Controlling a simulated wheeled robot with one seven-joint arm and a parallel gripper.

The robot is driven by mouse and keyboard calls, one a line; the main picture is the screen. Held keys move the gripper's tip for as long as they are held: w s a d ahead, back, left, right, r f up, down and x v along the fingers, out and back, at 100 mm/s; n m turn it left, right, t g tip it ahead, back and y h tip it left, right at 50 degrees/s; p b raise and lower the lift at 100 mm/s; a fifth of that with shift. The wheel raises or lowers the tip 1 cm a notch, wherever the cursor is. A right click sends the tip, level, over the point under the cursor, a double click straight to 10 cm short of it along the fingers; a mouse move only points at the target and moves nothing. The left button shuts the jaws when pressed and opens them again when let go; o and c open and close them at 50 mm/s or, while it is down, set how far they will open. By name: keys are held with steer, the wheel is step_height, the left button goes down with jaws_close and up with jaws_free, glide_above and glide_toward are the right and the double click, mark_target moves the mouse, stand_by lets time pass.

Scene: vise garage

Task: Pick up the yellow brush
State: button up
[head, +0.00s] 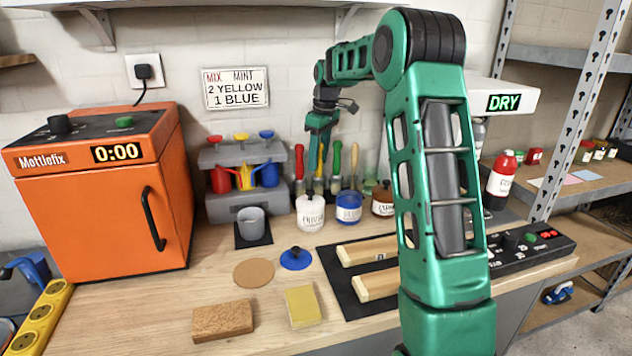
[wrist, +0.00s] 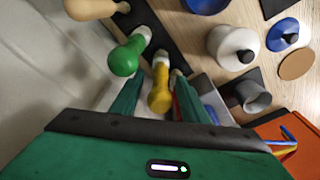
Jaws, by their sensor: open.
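The yellow brush (wrist: 160,92) stands in a row of brushes at the back of the bench, handle up. In the wrist view its handle lies between the two green fingers of my gripper (wrist: 156,82), with a gap visible on each side. In the head view my gripper (head: 315,165) points down at the row. It covers most of the yellow brush there, leaving a thin yellow strip (head: 320,158). My gripper is open. The brush's lower end is hidden.
A green-handled brush (wrist: 125,58) stands close beside the yellow one, and a red one (head: 299,161) on its other side. The orange oven (head: 100,200) is at left.

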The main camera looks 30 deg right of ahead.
jaws_close()
steer(key=shift+r, duration=0.15)
